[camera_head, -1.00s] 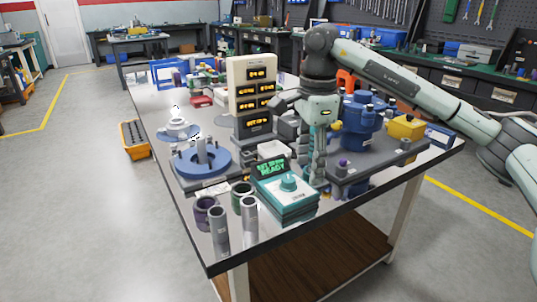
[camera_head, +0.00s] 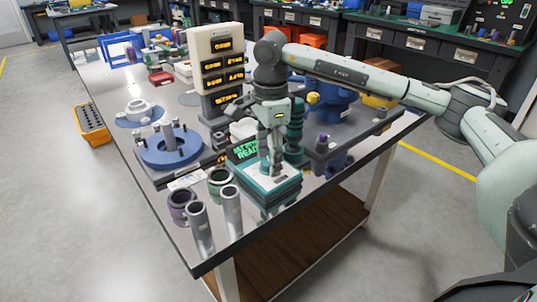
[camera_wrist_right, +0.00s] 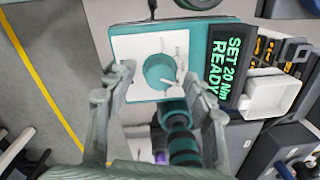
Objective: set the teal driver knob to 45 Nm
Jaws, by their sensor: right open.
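The teal driver box (camera_head: 262,191) stands near the front edge of the metal table. Its display (camera_head: 244,150) is lit green; in the right wrist view the display (camera_wrist_right: 228,68) reads "SET 20 Nm READY". The round teal knob (camera_wrist_right: 158,71) sits on the white top plate (camera_wrist_right: 122,48), with a pale pointer towards its lower right. My right gripper (camera_head: 276,173) points down over the box and hides the knob in the head view. In the wrist view the right gripper (camera_wrist_right: 160,78) is open, its fingers on either side of the knob; contact is unclear. My left gripper is not in view.
Two metal cylinders (camera_head: 232,208) and dark ringed cups (camera_head: 182,205) stand left of the box. A blue round fixture (camera_head: 168,151) is further left. A cream display tower (camera_head: 215,65) stands behind. Teal stacked rings (camera_head: 295,130) are close behind the gripper.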

